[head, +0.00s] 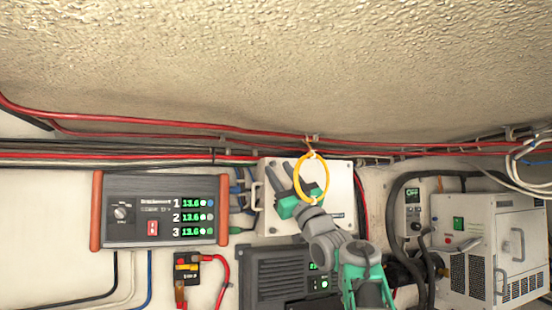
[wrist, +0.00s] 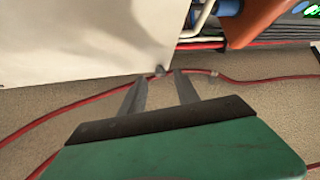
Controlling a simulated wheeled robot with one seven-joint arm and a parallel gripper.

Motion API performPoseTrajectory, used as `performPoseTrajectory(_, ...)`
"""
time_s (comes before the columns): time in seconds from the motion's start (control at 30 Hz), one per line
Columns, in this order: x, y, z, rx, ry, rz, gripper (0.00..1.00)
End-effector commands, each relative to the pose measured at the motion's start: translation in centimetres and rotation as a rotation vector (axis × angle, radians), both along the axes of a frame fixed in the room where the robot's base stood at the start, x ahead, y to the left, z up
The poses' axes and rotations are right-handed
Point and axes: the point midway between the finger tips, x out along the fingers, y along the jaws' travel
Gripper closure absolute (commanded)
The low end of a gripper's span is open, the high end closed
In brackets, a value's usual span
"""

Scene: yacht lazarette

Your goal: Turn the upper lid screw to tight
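A white box with a flat lid (head: 337,178) is on the wall at the middle of the head view. Its lid (wrist: 80,40) fills the upper left of the wrist view. A small grey screw (wrist: 159,70) shows at the lid's corner there. My gripper (head: 281,163) is in front of the lid's upper left part. In the wrist view its two grey fingers (wrist: 160,75) are apart, with the screw showing between their tips. I cannot tell whether they touch it. In the head view the gripper hides part of the lid, and I cannot make out this screw.
A yellow loop (head: 299,186) hangs from the cable run across my gripper in the head view. Red cables (head: 200,122) run above the box. A dark panel with green readouts (head: 140,190) is to the left. A white vented unit (head: 475,215) is to the right.

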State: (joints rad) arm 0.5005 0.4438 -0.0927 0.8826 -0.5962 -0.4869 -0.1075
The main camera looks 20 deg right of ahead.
Motion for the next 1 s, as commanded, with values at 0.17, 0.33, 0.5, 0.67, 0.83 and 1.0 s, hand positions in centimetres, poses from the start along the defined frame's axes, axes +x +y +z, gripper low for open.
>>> performPoseTrajectory(0.17,1.16,0.41,1.29,0.000,-0.001,0.002,0.62)
performPoseTrajectory(0.33,1.24,0.53,1.08,0.001,0.001,0.002,0.62)
performPoseTrajectory(0.5,1.25,0.61,1.08,0.001,0.001,0.003,0.72)
performPoseTrajectory(0.67,1.25,0.63,1.07,0.001,0.001,0.005,0.85)
performPoseTrajectory(0.83,1.26,0.64,1.08,0.001,0.001,0.005,0.99)
performPoseTrajectory(1.0,1.26,0.64,1.07,0.001,0.001,0.005,1.00)
